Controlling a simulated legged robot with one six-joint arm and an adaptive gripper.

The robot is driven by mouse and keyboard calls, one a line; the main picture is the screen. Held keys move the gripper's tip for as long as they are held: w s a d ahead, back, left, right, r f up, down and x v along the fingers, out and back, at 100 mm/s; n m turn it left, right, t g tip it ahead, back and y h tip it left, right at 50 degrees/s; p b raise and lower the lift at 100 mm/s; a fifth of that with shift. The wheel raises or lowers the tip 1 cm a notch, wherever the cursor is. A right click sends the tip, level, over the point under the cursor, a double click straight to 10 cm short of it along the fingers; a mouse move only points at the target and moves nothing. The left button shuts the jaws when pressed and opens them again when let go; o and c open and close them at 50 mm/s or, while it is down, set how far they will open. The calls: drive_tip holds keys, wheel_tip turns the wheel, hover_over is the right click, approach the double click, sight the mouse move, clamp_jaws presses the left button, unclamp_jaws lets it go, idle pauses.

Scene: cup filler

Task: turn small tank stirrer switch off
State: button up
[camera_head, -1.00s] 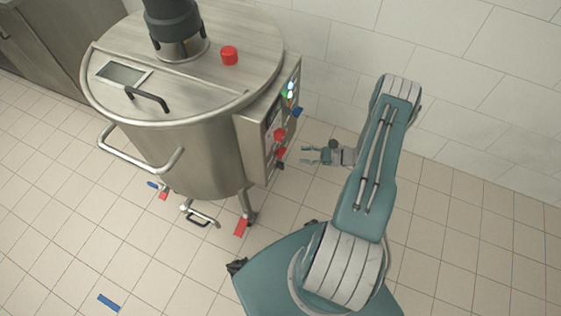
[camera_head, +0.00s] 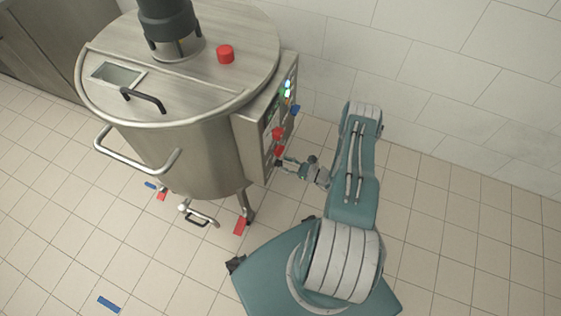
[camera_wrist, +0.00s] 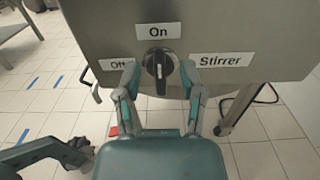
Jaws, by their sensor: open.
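The small tank (camera_head: 190,140) is a steel vessel at the left of the head view, with a control box (camera_head: 254,136) on its right side. In the wrist view the stirrer switch (camera_wrist: 159,68) is a black rotary knob on a steel panel, its pale mark pointing up toward the "On" label (camera_wrist: 158,31). An "Off" label (camera_wrist: 116,64) lies to its left and a "Stirrer" label (camera_wrist: 221,61) to its right. My gripper (camera_wrist: 160,72) is open, with one finger on each side of the knob. Finger contact with the knob is unclear. It also shows beside the box in the head view (camera_head: 283,163).
Red knobs (camera_head: 278,134) and a blue handle (camera_head: 295,110) stick out from the box above my gripper. A tiled wall (camera_head: 440,90) stands behind. The tank's legs (camera_head: 246,205) stand below, and the tiled floor at front left is mostly clear.

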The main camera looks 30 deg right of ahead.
drive_tip(key=shift+x, duration=1.25)
clamp_jaws()
